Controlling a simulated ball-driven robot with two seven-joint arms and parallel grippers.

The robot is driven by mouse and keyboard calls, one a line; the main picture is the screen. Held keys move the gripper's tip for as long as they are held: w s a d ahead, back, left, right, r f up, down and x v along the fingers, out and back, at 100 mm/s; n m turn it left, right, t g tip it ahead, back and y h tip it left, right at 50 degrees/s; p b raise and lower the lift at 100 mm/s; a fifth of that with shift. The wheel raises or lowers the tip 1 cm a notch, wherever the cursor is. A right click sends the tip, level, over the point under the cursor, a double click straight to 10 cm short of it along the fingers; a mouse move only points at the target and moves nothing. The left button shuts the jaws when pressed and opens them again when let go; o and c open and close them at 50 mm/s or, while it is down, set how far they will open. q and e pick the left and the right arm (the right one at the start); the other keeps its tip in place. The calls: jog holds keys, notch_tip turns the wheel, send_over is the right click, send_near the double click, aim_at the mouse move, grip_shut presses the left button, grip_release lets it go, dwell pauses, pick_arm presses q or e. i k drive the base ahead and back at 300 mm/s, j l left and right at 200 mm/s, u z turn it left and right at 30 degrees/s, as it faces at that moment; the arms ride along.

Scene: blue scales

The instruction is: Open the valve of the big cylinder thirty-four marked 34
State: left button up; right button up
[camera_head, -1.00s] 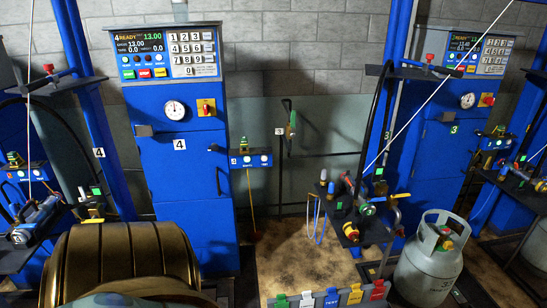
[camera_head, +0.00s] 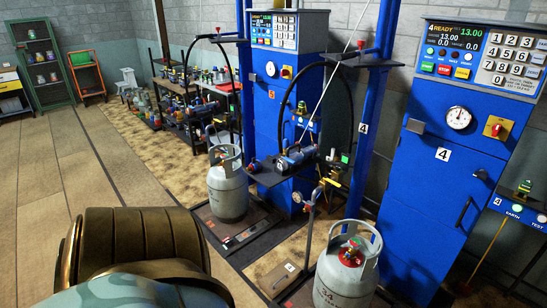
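A grey-white gas cylinder (camera_head: 335,291) with a dark "34" marking stands at the bottom right of the head view, cut off by the lower edge. It has a round collar at its top, and inside it sits a red valve part (camera_head: 351,254). Whether the valve is open or shut cannot be told. Neither of my grippers is in view; the bronze and pale rounded parts at the bottom left are my own body.
Another grey cylinder (camera_head: 227,186) stands on a scale platform (camera_head: 240,237) further left. Blue station 4 (camera_head: 443,190) rises behind the right cylinder. A tool shelf (camera_head: 285,170) juts out between them. The tiled floor (camera_head: 60,190) on the left is clear.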

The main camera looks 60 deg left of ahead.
aim_at(353, 243)
jog(key=u, duration=1.25)
jog(key=i+z, duration=0.1)
jog(key=z, duration=0.35)
